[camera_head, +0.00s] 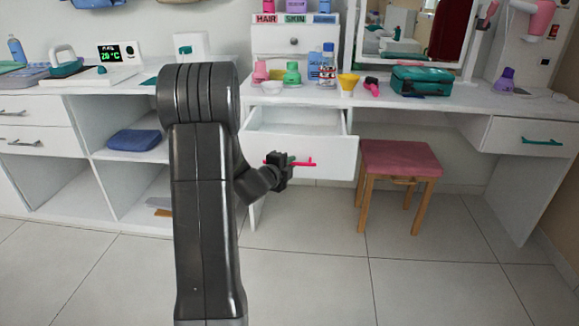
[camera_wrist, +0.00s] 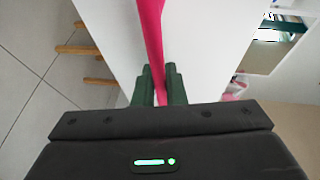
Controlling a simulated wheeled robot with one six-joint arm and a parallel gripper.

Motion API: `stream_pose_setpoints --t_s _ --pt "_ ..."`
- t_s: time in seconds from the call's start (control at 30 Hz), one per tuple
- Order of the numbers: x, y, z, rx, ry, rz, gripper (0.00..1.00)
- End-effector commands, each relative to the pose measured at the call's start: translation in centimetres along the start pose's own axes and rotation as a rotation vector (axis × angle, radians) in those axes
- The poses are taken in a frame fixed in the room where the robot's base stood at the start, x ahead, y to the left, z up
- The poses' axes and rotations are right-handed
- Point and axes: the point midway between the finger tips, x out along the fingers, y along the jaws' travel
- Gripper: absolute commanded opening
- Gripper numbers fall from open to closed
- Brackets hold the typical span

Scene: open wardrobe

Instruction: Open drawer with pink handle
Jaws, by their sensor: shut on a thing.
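The drawer with the pink handle (camera_head: 334,158) stands pulled out from the white vanity, and its empty-looking inside shows from above in the head view. The pink handle (camera_head: 304,163) runs across its front. My gripper (camera_head: 285,168) is at the left part of the handle. In the wrist view, the fingers of my gripper (camera_wrist: 159,88) are shut on the pink handle (camera_wrist: 151,30), one on each side of the bar. The white drawer front (camera_wrist: 205,40) lies just beyond the fingers. My arm hides part of the vanity's left side.
A pink-topped stool (camera_head: 400,158) stands right of the open drawer, close to it. A closed drawer with a teal handle (camera_head: 542,141) is at the far right. Bottles and a teal case (camera_head: 421,81) stand on the vanity top. The tiled floor in front is clear.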

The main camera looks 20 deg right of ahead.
Motion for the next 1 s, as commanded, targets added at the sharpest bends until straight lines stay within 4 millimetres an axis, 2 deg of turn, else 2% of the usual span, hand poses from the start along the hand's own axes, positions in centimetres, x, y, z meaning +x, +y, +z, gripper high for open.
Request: stream_pose_setpoints --t_s 0.5,0.53,0.6,0.87,1.0 --pt "0.00 -0.02 0.03 0.001 -0.001 0.000 0.00" --pt "0.00 -0.02 0.03 0.000 -0.001 0.000 0.17" --pt "0.00 -0.02 0.03 0.000 -0.001 0.000 0.30" --pt "-0.01 -0.04 0.02 0.000 0.000 -0.001 0.32" --pt "-0.77 -0.13 0.06 0.000 -0.001 0.000 0.32"
